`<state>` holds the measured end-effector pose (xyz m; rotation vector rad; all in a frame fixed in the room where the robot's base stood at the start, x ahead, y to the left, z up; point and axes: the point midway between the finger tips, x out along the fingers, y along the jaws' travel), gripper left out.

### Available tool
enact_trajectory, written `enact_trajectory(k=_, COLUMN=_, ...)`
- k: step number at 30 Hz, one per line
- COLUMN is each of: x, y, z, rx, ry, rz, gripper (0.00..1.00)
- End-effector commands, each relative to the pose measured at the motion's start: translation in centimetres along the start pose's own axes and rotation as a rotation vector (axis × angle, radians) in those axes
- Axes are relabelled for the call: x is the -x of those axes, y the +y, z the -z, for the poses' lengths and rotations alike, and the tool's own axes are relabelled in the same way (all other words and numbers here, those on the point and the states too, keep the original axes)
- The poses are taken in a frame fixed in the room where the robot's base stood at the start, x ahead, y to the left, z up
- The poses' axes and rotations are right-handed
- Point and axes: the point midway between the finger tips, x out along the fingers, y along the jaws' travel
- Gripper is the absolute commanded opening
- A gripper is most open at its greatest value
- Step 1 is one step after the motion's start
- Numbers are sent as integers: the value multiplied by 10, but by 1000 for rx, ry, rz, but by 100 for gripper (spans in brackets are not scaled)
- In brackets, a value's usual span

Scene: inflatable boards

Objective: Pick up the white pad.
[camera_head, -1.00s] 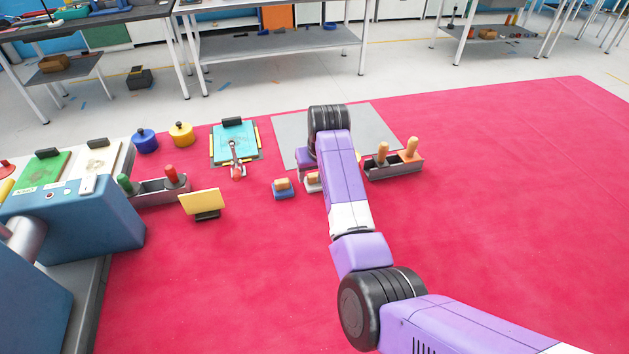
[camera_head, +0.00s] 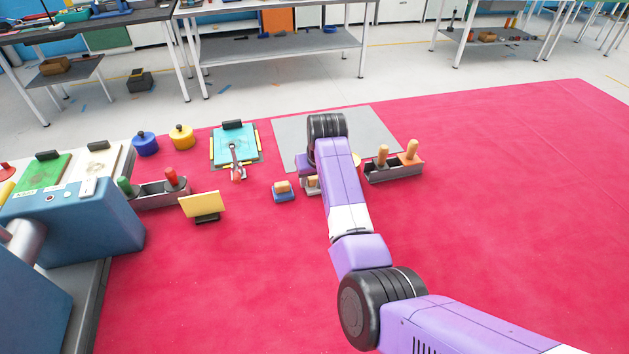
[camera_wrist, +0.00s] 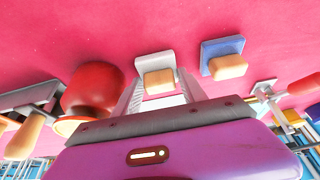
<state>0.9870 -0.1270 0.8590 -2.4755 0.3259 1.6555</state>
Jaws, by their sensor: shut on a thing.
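The white pad (camera_wrist: 154,62) has a flat pale base and a wooden handle (camera_wrist: 158,81). In the wrist view it is at the middle, between the two fingers of my gripper (camera_wrist: 160,88). My gripper is shut on it, with a finger on each side of the handle. In the head view only a sliver of the white pad (camera_head: 311,187) shows beside my purple arm, which hides the rest and my fingers. I cannot tell whether the pad touches the mat.
A blue pad (camera_head: 284,193) with a wooden handle lies close by; it also shows in the wrist view (camera_wrist: 223,58). A red round thing (camera_wrist: 92,89) is left of my gripper in the wrist view. A grey tray (camera_head: 393,171) holds wooden-handled tools. The red mat's front is clear.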

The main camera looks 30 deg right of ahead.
Motion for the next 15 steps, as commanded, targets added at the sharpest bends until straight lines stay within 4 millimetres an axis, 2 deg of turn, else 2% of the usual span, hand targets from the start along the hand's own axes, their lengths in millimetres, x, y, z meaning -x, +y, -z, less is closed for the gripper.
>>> enact_trajectory(k=8, x=24, y=0, z=11, rx=-1, ry=5, rz=0, gripper=10)
enact_trajectory(k=11, x=42, y=0, z=19, rx=0, ry=5, rz=0, gripper=10)
enact_trajectory(k=15, x=75, y=1, z=33, rx=-1, ry=8, rz=0, gripper=10)
